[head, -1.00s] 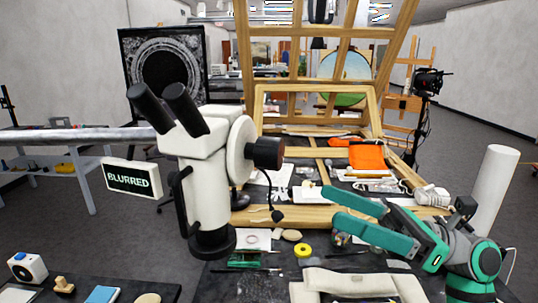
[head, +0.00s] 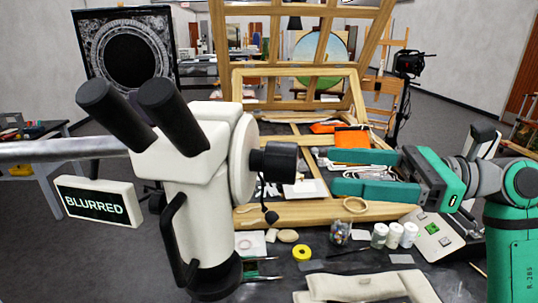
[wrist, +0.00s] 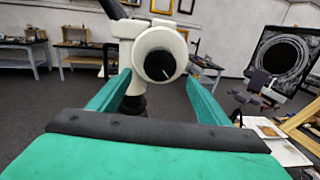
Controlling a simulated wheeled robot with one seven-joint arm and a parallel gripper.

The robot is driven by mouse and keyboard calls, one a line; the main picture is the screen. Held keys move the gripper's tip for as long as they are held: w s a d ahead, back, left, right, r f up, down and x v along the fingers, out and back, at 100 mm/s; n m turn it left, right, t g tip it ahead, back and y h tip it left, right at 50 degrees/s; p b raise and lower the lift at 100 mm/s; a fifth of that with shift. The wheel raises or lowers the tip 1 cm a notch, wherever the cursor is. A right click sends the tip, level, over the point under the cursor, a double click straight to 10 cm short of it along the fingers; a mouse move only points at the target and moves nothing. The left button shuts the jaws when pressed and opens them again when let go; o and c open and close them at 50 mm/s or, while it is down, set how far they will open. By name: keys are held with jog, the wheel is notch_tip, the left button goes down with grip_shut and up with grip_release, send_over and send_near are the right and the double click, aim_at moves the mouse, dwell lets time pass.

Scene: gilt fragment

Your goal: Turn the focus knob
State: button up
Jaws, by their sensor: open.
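The white stereo microscope (head: 195,185) with black eyepieces stands at the left in the head view. Its black focus knob (head: 280,161) sticks out to the right from a round white housing (head: 243,160). My gripper (head: 332,174) is to the right of the knob, pointing left at it, open and empty, with a gap between. In the wrist view the knob (wrist: 160,66) shows face-on with a white mark, beyond and between the open fingers. A sign (head: 98,202) at the microscope's left reads BLURRED.
The space between gripper and knob is clear.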

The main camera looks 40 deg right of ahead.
aim_at(283, 165)
jog(key=x, duration=1)
jog(key=shift+w+a, duration=0.25)
jog(key=c, duration=1.1)
